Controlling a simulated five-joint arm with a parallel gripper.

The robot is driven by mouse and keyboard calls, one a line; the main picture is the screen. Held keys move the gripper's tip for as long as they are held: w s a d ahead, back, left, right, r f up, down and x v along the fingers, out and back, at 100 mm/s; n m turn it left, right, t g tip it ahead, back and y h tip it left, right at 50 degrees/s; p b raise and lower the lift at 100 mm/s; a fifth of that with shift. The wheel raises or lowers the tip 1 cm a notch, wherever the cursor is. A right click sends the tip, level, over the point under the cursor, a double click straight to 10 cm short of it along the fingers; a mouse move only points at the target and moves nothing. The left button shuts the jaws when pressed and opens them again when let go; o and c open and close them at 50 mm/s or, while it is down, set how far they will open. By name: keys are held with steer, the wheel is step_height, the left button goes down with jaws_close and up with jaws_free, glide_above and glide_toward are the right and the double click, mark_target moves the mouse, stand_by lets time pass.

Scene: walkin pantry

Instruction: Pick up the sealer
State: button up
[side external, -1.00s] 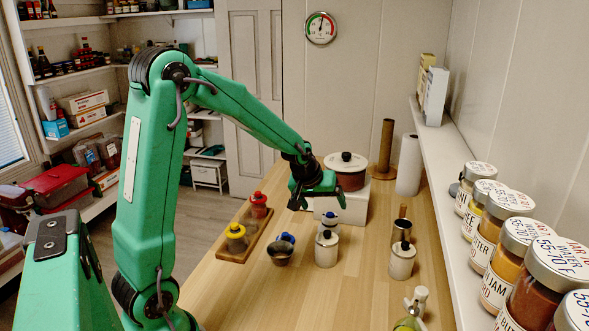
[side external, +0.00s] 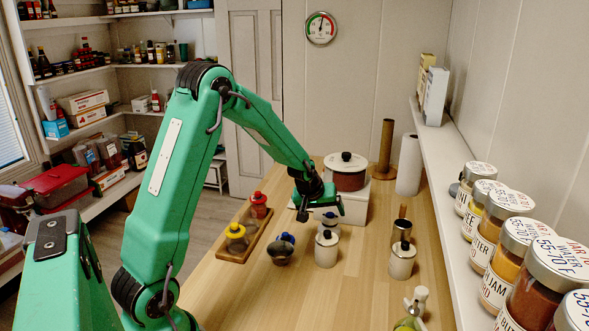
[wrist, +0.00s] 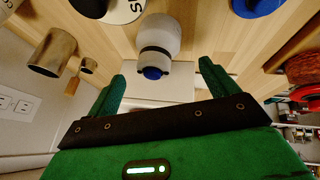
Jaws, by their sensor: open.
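What looks like the sealer is a small pale, upright thing with a dark band and a blue tip (side external: 330,219). It stands on the wooden counter behind a white canister in the side view. In the wrist view the sealer (wrist: 160,38) lies ahead, between the lines of the two green fingers, with its blue end toward me. My gripper (side external: 321,210) is open, pointing down just above and around its top. In the wrist view my gripper (wrist: 162,78) holds nothing. I cannot tell whether a finger touches it.
A white canister (side external: 326,252) stands close in front. A dark bowl (side external: 279,255) with a blue thing is to its left, beside a wooden tray (side external: 232,254) with red and yellow jars. A white box (side external: 352,207) bearing a pot (side external: 348,180) is behind. Another canister (side external: 401,263) stands right.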

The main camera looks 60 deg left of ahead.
mark_target(326, 217)
steer(key=shift+w+f, duration=0.1)
steer(key=shift+f, duration=0.1)
steer(key=shift+x, duration=2.55)
steer(key=shift+r, duration=0.1)
steer(key=c, duration=1.2)
